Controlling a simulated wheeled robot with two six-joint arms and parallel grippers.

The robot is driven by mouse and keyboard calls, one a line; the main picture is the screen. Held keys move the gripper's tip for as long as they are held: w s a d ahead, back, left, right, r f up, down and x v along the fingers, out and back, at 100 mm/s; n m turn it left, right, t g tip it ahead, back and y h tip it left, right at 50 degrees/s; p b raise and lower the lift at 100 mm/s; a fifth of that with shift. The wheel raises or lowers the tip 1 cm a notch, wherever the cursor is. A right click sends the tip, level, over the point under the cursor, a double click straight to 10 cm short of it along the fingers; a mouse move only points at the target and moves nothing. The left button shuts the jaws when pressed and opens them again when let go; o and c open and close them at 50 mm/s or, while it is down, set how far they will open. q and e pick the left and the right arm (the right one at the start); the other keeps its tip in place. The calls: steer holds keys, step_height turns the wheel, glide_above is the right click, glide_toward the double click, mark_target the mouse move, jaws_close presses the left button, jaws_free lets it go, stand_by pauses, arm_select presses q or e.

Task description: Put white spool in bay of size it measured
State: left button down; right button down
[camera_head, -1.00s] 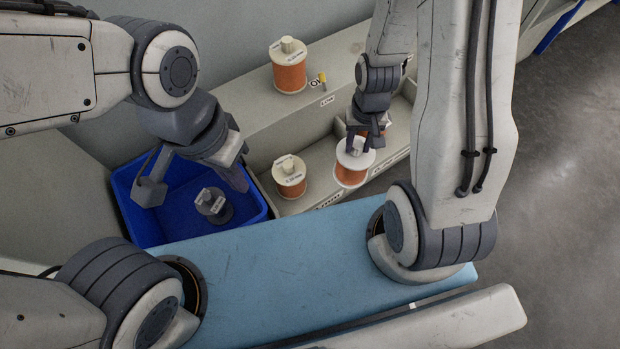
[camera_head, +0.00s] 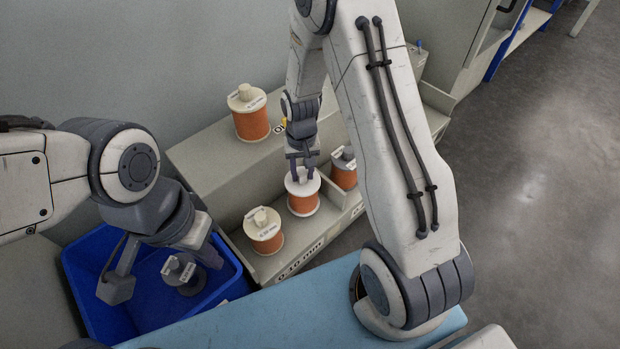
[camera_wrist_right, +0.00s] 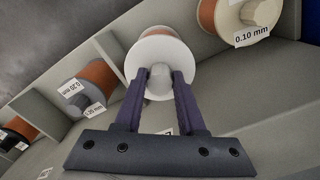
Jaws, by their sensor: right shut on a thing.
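The white spool (camera_head: 303,193), wound with orange wire, is upright with its white flange on top. My right gripper (camera_head: 302,176) is shut on its hub from above. In the right wrist view the white spool (camera_wrist_right: 160,52) sits between the two fingers (camera_wrist_right: 160,88), among the rack's bays. I cannot tell whether its base touches the bay floor. To its left a cream spool (camera_head: 264,232) stands behind a 0.10 mm label. To its right is a grey-topped spool (camera_head: 344,168). My left gripper (camera_head: 211,257) hangs over the blue bin; its finger opening is unclear.
The blue bin (camera_head: 92,318) holds a grey spool (camera_head: 184,271). Another cream-topped orange spool (camera_head: 250,114) stands on the rack's upper ledge (camera_head: 205,150). Bay dividers (camera_wrist_right: 107,45) rise near the held spool. A light blue surface (camera_head: 270,312) lies in front.

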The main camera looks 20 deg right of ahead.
mark_target(303, 181)
steer(key=shift+w+f+b, duration=0.1)
steer(key=shift+f+b, duration=1.4)
steer(key=shift+f, duration=0.55)
steer(key=c, duration=0.5)
jaws_free()
